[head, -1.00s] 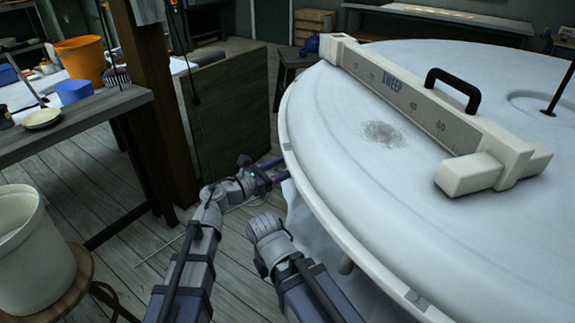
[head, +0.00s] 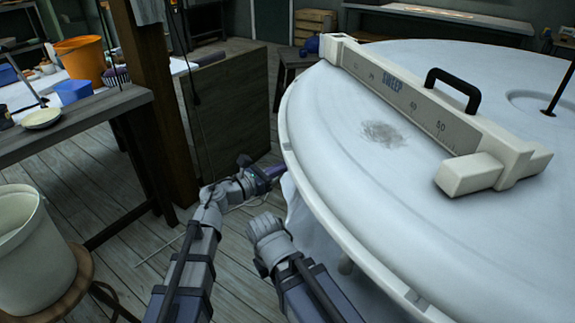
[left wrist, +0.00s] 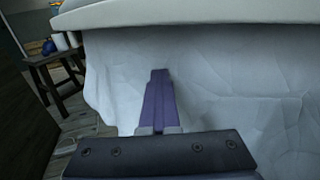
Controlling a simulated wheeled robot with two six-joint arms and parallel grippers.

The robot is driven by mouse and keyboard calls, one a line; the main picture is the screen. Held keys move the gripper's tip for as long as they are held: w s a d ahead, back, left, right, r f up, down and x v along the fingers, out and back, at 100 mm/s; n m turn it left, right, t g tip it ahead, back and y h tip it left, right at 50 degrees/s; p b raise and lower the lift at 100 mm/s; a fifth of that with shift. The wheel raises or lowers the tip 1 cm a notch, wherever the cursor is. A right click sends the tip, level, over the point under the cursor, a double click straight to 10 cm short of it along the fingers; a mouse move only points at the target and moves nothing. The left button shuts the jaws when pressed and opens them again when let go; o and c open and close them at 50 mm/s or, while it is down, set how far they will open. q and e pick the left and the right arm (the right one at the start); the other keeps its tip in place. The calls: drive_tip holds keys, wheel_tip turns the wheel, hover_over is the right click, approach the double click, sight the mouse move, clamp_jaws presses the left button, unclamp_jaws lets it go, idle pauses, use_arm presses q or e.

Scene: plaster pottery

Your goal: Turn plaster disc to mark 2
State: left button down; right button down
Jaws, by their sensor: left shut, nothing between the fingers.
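The plaster disc (head: 330,140) is a large white round slab filling the right of the head view, with a grey speckled patch (head: 383,134) on its top. A pale beam marked SWEEP with a number scale (head: 420,108) lies across it, with a black handle (head: 453,86). My left gripper (head: 272,171) is at the disc's left edge, below the rim. In the left wrist view its purple fingers (left wrist: 158,98) are closed together and empty, in front of white cloth under the rim (left wrist: 190,16).
White draped cloth (left wrist: 230,80) hangs below the disc. A wooden post (head: 150,90) and dark panel (head: 228,110) stand left of my left gripper. A worktable (head: 85,122) and white bucket on a stool (head: 35,250) are farther left. Floor between is open.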

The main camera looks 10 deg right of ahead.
idle(0.5)
use_arm(q)
drive_tip(key=c, duration=0.6)
unclamp_jaws()
drive_tip(key=shift+o, duration=0.2)
drive_tip(key=v, duration=0.7)
drive_tip(key=shift+s+a, duration=0.2)
drive_tip(key=shift+a, duration=0.15)
